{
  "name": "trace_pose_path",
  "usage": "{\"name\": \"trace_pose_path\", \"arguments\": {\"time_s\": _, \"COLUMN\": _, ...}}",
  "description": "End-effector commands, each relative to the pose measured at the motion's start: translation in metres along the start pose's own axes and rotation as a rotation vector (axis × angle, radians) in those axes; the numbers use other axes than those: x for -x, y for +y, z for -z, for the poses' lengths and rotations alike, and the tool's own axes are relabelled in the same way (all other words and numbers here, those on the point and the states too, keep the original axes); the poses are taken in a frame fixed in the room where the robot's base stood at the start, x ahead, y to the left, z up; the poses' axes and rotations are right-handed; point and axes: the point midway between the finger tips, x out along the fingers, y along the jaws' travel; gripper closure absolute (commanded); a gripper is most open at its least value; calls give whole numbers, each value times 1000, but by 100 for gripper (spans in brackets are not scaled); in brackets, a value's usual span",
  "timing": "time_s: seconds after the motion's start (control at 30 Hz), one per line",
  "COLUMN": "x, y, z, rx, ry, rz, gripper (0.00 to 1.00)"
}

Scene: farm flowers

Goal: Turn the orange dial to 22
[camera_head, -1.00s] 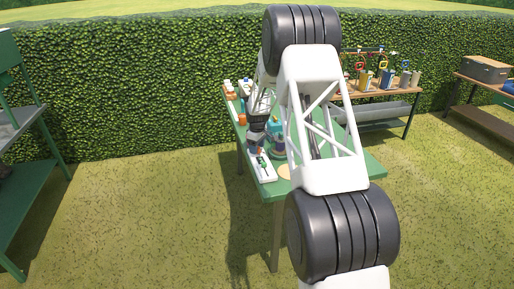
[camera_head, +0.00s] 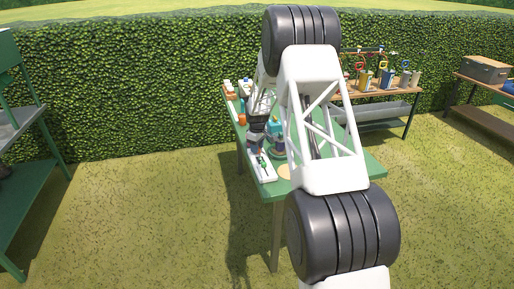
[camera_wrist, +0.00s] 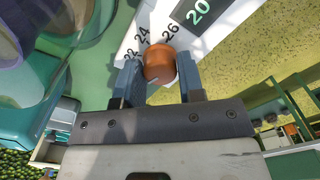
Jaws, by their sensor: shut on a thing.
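The orange dial (camera_wrist: 159,62) sits on a white panel (camera_wrist: 222,38) with black numbers printed around it. In the wrist view, 22, 24 and 26 are readable, and a dark green display beside them reads 20. My gripper (camera_wrist: 160,68) is shut on the dial, one blue-grey finger on each side. Where the dial's mark points is hard to tell. In the head view the panel (camera_head: 265,175) lies at the near left edge of the green table, and my gripper (camera_head: 255,146) is over its far part, hiding the dial.
The green table (camera_head: 371,170) also holds a teal and purple item (camera_head: 275,128) just right of my gripper, and orange and white items (camera_head: 230,86) at its far end. A hedge stands behind. Grass lies around the table.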

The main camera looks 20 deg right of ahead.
Motion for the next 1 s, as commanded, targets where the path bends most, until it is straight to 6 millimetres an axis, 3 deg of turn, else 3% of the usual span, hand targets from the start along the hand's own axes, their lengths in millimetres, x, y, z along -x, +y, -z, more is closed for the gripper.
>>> {"name": "trace_pose_path", "arguments": {"time_s": 0.37, "x": 0, "y": 0, "z": 1, "rx": -200, "ry": 2, "rz": -1, "gripper": 88}}
{"name": "trace_pose_path", "arguments": {"time_s": 1.0, "x": 0, "y": 0, "z": 1, "rx": -726, "ry": 2, "rz": 0, "gripper": 88}}
